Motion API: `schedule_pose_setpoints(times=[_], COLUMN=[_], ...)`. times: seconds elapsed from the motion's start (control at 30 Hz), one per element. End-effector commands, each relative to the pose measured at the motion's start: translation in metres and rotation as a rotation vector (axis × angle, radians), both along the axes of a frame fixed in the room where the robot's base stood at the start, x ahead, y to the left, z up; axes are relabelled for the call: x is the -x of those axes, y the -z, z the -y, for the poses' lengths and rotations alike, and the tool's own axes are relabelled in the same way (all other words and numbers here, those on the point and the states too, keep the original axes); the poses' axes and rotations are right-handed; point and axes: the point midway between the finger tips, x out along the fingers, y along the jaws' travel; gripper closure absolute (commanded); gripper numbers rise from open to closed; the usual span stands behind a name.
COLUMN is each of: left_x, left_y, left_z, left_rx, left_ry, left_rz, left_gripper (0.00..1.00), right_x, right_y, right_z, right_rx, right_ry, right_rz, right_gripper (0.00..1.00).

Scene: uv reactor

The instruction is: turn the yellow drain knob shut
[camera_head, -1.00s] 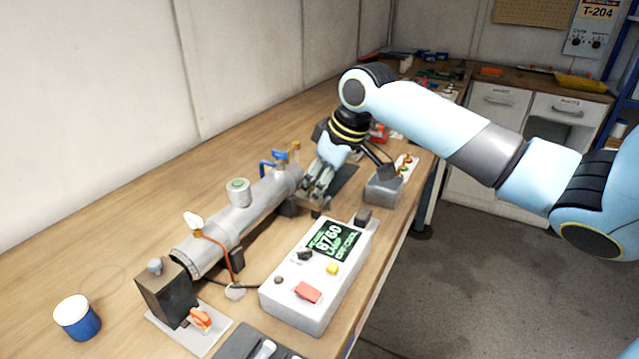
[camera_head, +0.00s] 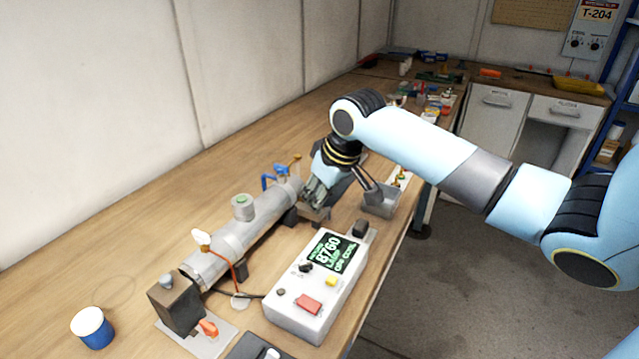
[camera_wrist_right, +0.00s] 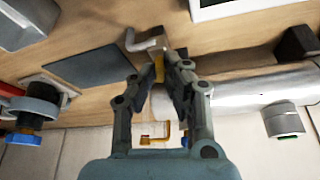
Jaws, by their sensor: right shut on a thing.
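The grey metal reactor tube (camera_head: 235,235) lies along the bench. My right gripper (camera_head: 315,200) is at its far end, low beside the tube. In the right wrist view my right gripper (camera_wrist_right: 168,75) is shut on a small yellow piece, the drain knob (camera_wrist_right: 159,68), mostly covered by the fingers. A bent grey pipe (camera_wrist_right: 145,42) sticks out just beyond the fingertips. In the head view the gripper hides the knob, and I cannot tell its turned angle. My left gripper is not in view.
A white control box (camera_head: 305,312) with a lit screen stands in front of the tube. A small grey tray (camera_head: 380,204) sits right of my gripper. A blue valve handle (camera_head: 268,181) rises behind it. A blue cup (camera_head: 95,334) stands at the near left; bare bench lies behind the tube.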

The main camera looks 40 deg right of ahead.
Motion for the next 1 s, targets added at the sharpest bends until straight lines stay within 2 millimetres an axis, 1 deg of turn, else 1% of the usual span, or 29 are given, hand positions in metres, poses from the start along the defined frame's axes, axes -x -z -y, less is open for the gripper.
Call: schedule_pose_setpoints(times=[0.03, 0.2, 0.4, 0.5, 0.7, 1.0], left_x=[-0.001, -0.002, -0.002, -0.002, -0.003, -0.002], left_y=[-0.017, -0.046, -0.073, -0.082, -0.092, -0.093], left_z=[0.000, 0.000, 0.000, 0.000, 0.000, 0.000], left_rx=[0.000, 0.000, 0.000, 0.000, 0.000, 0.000], left_ry=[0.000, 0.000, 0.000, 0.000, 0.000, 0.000], left_rz=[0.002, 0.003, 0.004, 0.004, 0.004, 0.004], left_gripper=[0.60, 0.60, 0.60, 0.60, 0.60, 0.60], right_x=[0.001, 0.000, -0.001, -0.002, -0.003, -0.005], right_y=[-0.007, -0.008, -0.006, -0.005, -0.003, -0.001], right_z=[-0.002, -0.004, -0.005, -0.006, -0.006, -0.007], right_rx=[-0.005, -0.004, -0.003, -0.002, -0.002, -0.001], right_ry=[0.040, 0.201, 0.392, 0.486, 0.676, 0.955], right_rz=[-0.003, -0.003, -0.002, -0.001, 0.001, 0.003], right_gripper=[1.00, 1.00, 1.00, 1.00, 1.00, 1.00])
